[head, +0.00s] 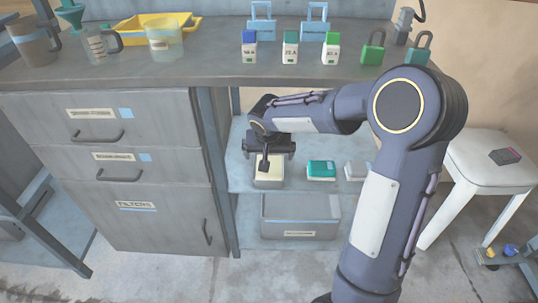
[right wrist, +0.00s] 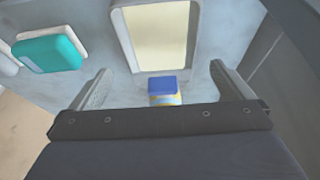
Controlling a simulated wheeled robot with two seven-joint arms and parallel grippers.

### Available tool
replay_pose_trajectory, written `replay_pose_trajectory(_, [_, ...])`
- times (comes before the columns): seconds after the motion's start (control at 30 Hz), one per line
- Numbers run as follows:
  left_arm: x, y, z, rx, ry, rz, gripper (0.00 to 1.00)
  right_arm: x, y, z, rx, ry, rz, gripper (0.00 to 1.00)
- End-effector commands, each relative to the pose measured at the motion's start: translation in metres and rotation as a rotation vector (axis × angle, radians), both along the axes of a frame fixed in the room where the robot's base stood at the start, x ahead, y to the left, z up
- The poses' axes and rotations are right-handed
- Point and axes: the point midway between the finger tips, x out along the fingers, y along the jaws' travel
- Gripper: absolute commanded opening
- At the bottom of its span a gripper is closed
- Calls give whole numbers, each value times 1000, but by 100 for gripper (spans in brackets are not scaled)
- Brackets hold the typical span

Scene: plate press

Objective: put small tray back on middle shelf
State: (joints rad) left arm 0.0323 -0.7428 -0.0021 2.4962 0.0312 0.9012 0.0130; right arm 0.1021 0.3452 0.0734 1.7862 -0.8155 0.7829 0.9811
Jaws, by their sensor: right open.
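A small pale tray with a cream inside (head: 273,181) rests on the shelf under the counter, below my right gripper. In the right wrist view the tray (right wrist: 156,40) lies just beyond the fingertips, apart from them. My right gripper (head: 270,158) is open over the shelf, and it also shows in the right wrist view (right wrist: 160,72). A small blue-topped block (right wrist: 162,86) shows between its fingers, with a gap on each side. I cannot tell whether it lies in the tray or nearer. My left gripper is not in view.
A teal box (head: 321,170) and a white one (head: 356,171) sit right of the tray. A grey bin (head: 300,216) stands below. Drawers (head: 120,180) close off the left side. The counter (head: 215,66) overhangs the shelf. A white stool (head: 485,165) stands at right.

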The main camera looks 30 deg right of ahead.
Motion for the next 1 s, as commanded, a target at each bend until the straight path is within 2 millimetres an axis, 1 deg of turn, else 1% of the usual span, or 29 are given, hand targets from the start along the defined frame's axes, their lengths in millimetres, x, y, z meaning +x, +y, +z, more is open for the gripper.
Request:
replay_pose_trajectory(0.03, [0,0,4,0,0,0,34,-2,1,7,0,0,0,100])
replay_pose_trajectory(0.17, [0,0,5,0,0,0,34,-13,3,18,6,1,9,100])
replay_pose_trajectory(0.27, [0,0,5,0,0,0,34,-37,5,34,30,0,33,100])
replay_pose_trajectory(0.37, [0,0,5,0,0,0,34,-82,12,54,76,-2,86,100])
replay_pose_trajectory(0.4, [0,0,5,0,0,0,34,-106,17,62,102,-6,117,100])
replay_pose_trajectory(0.47, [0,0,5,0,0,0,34,-140,28,70,146,-19,169,100])
replay_pose_trajectory(0.5, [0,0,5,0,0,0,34,-162,36,73,175,-31,204,100])
replay_pose_trajectory(0.6, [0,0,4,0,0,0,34,-208,58,75,242,-74,297,100])
replay_pose_trajectory(0.7, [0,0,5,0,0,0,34,-241,79,72,295,-120,376,100])
replay_pose_trajectory(0.8, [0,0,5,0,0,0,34,-260,94,69,330,-158,434,100])
replay_pose_trajectory(0.83, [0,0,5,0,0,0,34,-264,97,68,338,-168,445,100])
replay_pose_trajectory(0.9, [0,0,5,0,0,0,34,-269,102,67,349,-181,466,100])
replay_pose_trajectory(1.0, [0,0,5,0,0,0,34,-272,105,66,353,-187,477,100])
